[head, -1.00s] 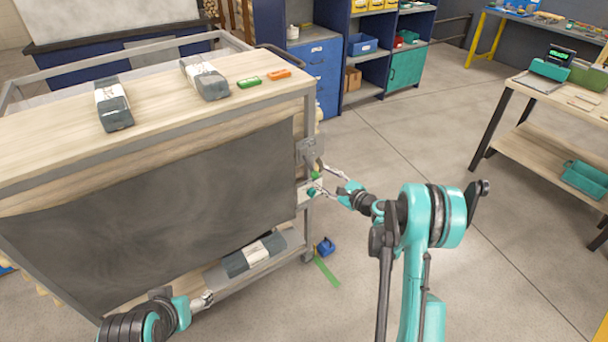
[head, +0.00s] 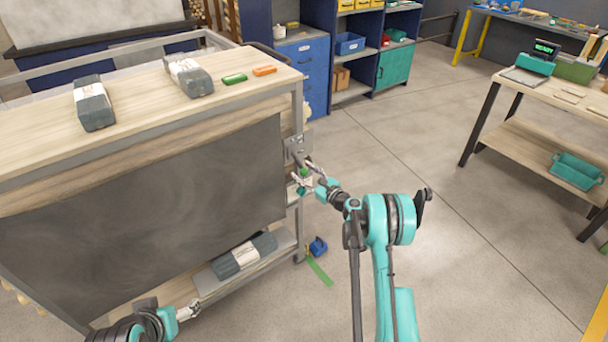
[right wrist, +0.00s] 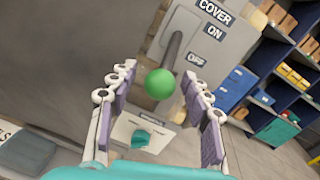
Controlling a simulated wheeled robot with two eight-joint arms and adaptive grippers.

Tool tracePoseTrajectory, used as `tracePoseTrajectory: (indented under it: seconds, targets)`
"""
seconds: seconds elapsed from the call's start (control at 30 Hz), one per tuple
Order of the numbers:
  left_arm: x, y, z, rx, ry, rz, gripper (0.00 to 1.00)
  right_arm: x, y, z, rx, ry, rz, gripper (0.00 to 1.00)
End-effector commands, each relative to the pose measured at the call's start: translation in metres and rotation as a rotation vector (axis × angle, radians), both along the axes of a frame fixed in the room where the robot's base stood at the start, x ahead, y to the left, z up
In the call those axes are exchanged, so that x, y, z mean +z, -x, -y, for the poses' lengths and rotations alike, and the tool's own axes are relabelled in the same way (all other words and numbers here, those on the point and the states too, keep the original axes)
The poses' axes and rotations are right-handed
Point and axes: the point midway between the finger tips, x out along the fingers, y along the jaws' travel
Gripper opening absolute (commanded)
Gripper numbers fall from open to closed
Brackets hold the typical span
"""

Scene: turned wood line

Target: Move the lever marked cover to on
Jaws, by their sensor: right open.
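The lever has a green ball knob (right wrist: 160,84) on a dark shaft. It comes out of a grey plate (right wrist: 235,40) marked COVER, ON and OFF; the plate also shows on the cart's end in the head view (head: 297,147). In the right wrist view the knob shows below the OFF label, with ON above OFF. My right gripper (head: 304,182) is open, its fingers on either side of the knob in that view. I cannot tell whether they touch it. My left gripper (head: 189,310) is low near the cart's bottom shelf; its jaws are too small to read.
A lower pale plate with a teal part (right wrist: 140,139) is just below the knob. The cart top (head: 140,120) carries dark wrapped blocks and a green and an orange piece. A blue object (head: 318,246) lies on the floor by the cart. Floor to the right is open.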

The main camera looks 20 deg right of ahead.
Motion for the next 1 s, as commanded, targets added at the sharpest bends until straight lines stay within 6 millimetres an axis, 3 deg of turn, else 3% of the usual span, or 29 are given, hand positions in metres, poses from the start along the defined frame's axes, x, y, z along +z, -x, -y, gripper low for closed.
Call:
tracePoseTrajectory:
  seconds: [0.23,0.4,0.77,1.0]
  targets:
    - [0.000,0.000,0.000,0.000,0.000,0.000,0.75,0.000,-0.001,0.000,0.000,0.001,0.000,0.46]
    - [0.000,0.000,0.000,0.000,0.000,0.000,0.75,0.000,-0.001,0.000,0.000,0.001,0.000,0.01]
    - [0.001,0.000,0.000,0.000,0.000,0.000,0.75,0.002,0.000,0.000,0.001,0.002,-0.005,0.00]
    - [0.013,0.000,0.000,0.000,0.000,0.000,0.75,0.011,0.003,0.001,0.000,0.026,-0.069,0.00]
